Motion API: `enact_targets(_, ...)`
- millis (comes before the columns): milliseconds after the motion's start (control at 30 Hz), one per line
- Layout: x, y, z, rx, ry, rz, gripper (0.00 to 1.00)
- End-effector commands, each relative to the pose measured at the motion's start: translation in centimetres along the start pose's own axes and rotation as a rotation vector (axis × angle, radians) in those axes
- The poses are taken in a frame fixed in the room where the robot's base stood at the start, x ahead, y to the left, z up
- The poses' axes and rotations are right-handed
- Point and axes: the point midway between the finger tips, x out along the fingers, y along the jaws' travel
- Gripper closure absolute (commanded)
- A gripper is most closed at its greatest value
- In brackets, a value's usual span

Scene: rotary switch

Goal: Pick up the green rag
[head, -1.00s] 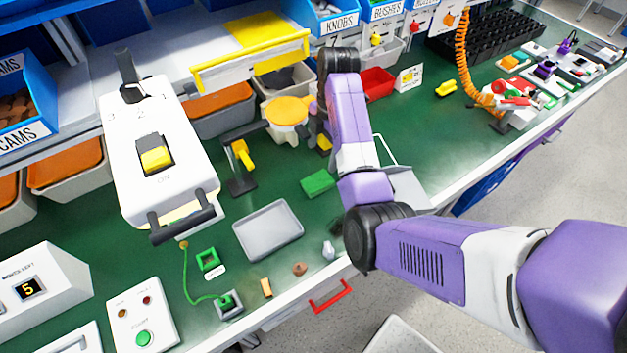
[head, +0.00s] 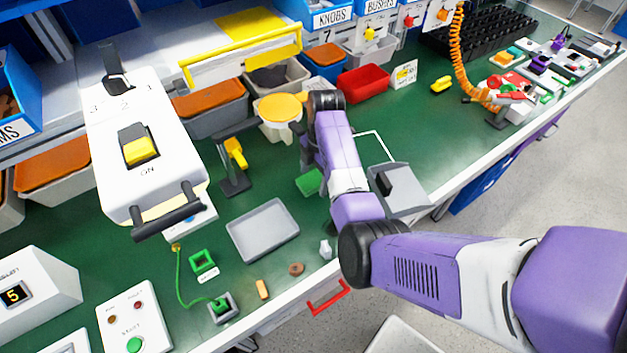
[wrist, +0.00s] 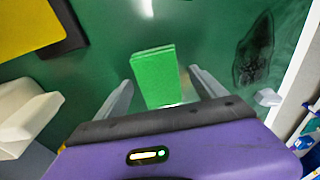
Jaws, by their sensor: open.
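The green rag (head: 308,182) lies folded on the green bench top in the head view, partly hidden by my arm. In the wrist view the rag (wrist: 155,72) is a bright green block-like shape ahead of my palm. My gripper (wrist: 160,82) is open, with one finger on each side of the rag's near end and a gap on both sides. I cannot tell how high the fingers are above the bench. In the head view my arm hides the fingers.
A grey tray (head: 262,231) lies left of the rag. A yellow part on a black stand (head: 235,158) and a round orange-topped container (head: 281,113) are close by. A grey box (head: 402,190) is to the right. The bench's front edge (wrist: 298,75) shows in the wrist view.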

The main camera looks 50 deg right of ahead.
Motion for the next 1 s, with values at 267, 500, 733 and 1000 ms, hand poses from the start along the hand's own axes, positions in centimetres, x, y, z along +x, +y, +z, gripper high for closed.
enact_targets(267, 0.18, 0.01, -0.02, -0.001, 0.0, 0.0, 0.26)
enact_targets(500, 0.15, 0.02, -0.03, -0.001, 0.0, 0.0, 0.73)
enact_targets(733, 0.14, 0.03, -0.04, -0.001, 0.0, 0.0, 0.85)
enact_targets(1000, -0.18, 0.14, -0.4, -0.001, 0.0, 0.0, 0.85)
